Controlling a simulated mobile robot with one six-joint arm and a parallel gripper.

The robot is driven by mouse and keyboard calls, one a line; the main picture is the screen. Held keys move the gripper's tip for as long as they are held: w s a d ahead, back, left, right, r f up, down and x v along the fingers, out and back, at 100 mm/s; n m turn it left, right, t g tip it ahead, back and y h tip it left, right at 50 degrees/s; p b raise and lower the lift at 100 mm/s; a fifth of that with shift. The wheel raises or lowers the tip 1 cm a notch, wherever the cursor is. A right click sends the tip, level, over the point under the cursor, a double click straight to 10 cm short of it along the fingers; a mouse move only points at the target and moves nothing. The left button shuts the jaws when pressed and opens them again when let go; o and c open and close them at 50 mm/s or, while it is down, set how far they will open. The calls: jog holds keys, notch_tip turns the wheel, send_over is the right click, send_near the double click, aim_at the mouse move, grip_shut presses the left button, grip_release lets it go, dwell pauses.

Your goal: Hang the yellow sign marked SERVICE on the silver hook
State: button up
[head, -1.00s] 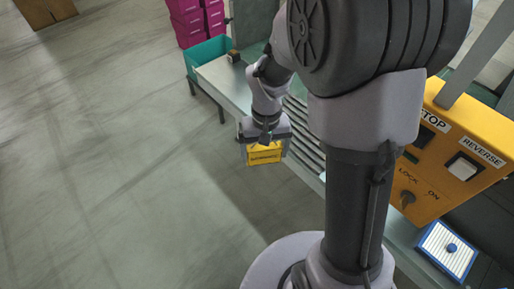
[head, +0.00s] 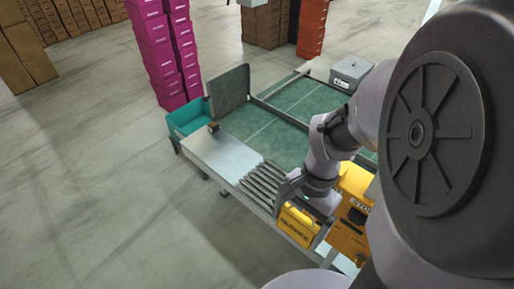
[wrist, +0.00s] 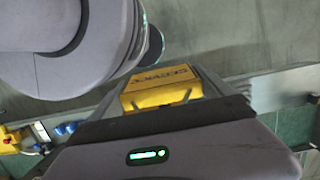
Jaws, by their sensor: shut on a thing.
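The yellow sign (head: 297,226), with dark lettering, hangs from my gripper (head: 296,203) in the head view, in front of the near edge of the line. In the wrist view the sign (wrist: 160,88) sits between the two fingers of my gripper (wrist: 163,100), its lettering readable as SERVICE. My gripper is shut on it. I cannot make out the silver hook in either view; my arm covers much of the right side of the head view.
A yellow control box (head: 349,235) stands close to the right of the sign. A grey metal table (head: 213,152) with roller bars (head: 262,183) lies behind it. A teal bin (head: 188,119) is at the table's far left end. The floor at left is clear.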

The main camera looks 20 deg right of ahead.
jog(key=w+d+f, duration=0.2)
jog(key=w+d, duration=0.1)
jog(key=d, duration=0.5)
jog(key=shift+w+d, duration=0.25)
jog(key=shift+w, duration=0.05)
dwell(0.7)
jog(key=o, duration=1.1)
jog(key=p+v, duration=0.3)
jog(key=v, duration=1.4)
jog(key=shift+r, duration=0.3)
